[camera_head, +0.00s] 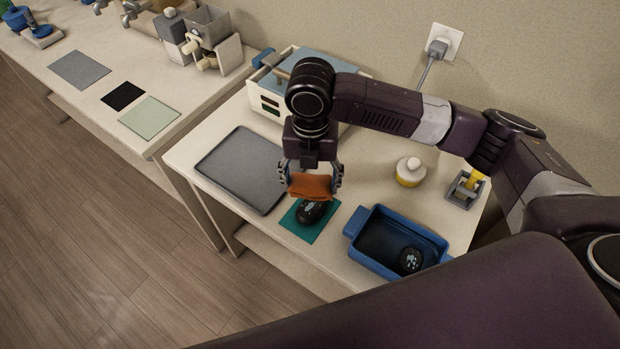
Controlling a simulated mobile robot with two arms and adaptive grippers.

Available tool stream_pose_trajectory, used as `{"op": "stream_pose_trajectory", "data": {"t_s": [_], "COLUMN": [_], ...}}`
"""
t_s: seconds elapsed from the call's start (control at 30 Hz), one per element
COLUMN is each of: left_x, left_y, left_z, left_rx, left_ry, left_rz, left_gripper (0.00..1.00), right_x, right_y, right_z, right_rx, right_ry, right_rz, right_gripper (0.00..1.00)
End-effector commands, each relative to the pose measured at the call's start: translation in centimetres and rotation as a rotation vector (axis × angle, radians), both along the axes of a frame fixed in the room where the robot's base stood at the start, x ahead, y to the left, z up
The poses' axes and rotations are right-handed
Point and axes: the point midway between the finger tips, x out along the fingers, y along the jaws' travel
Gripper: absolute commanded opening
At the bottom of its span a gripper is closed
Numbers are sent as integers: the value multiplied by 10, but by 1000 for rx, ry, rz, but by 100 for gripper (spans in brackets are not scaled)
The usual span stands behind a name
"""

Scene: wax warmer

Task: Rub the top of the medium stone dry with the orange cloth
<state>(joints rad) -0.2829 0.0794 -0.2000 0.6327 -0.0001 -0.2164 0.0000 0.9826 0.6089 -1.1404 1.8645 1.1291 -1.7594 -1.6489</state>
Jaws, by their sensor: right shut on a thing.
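The orange cloth (311,187) is pinched in my right gripper (312,178), which is shut on it and points down. The cloth hangs over a dark stone (311,213) with light specks on top, lying on a teal mat (294,220) at the table's front. Cloth and stone overlap in this view, and I cannot tell whether they touch. Another dark stone (411,260) with light marks lies in the blue bin (372,259) to the right. Which stone is the medium one is not clear from size alone. My left gripper is not in view.
A grey tray (243,170) lies left of the mat. A white and blue warmer box (265,104) stands behind my right arm. A white and yellow bottle (408,173) and a small grey holder (465,188) stand at the right. A second counter (150,148) is at the left.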

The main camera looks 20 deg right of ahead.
Motion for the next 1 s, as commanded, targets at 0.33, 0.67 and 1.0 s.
{"op": "stream_pose_trajectory", "data": {"t_s": [0.33,0.67,1.0], "left_x": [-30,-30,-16], "left_y": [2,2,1], "left_z": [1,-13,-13], "left_rx": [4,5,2], "left_ry": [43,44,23], "left_rz": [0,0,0], "left_gripper": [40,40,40], "right_x": [-1,-1,0], "right_y": [0,0,0], "right_z": [-13,-46,-52], "right_rx": [-1,-1,0], "right_ry": [3,1,0], "right_rz": [0,0,0], "right_gripper": [45,45,45]}}
